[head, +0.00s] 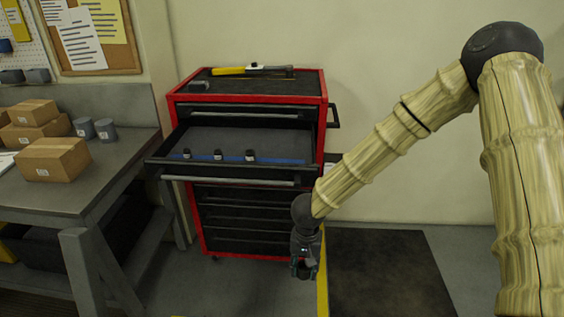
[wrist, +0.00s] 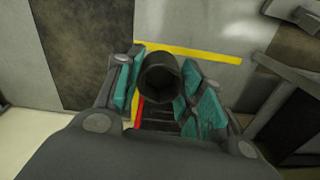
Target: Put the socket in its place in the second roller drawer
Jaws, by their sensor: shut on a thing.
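My gripper (head: 305,265) hangs low in front of the red roller cabinet's right side, below the open drawer's level and outside it. In the wrist view, the teal-padded fingers (wrist: 160,92) are shut on a dark round socket (wrist: 160,72), its open end facing the camera. In the head view the socket is too small to make out. The second drawer (head: 232,183) is pulled out. Inside it, a blue rail (head: 283,161) carries three dark sockets (head: 218,155) spaced apart, with a bare stretch of rail at the right.
The red cabinet (head: 200,246) has its other drawers shut; tools with yellow handles (head: 229,71) lie on top. A grey workbench (head: 95,187) with boxes (head: 54,159) and grey cylinders (head: 106,130) stands at left. A dark mat (head: 388,273) lies at right.

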